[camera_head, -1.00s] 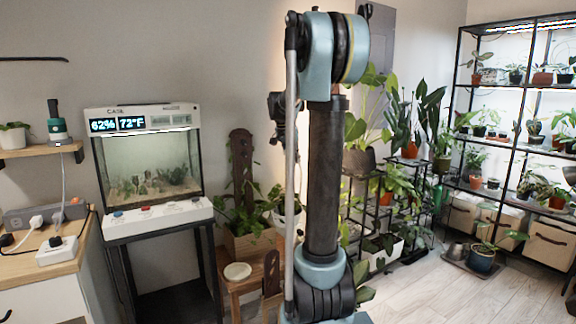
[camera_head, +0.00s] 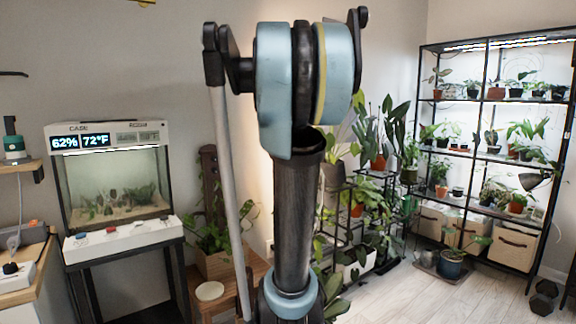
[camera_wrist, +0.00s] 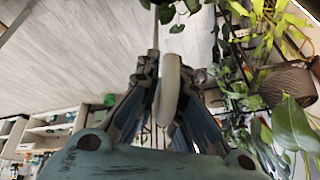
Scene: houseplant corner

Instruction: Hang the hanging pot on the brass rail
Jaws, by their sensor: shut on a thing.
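In the wrist view my gripper (camera_wrist: 168,78) is shut on a pale, rounded hanger piece (camera_wrist: 169,92), seemingly the top of the hanging pot's hanger. A thin pale strand runs up from near it to the top edge. Green leaves (camera_wrist: 166,14) show there, but the pot body cannot be made out. A small brass-coloured piece (camera_head: 143,2) is cut off by the top edge of the head view; I cannot tell if it is the brass rail. My gripper and the pot are not visible in the head view.
A glass terrarium case (camera_head: 117,187) stands at the left, beside a wooden counter (camera_head: 22,284). A plant stool (camera_head: 208,292) stands low in the middle. A black plant rack (camera_head: 487,153) fills the right. Open wooden floor (camera_head: 420,300) lies in front of it.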

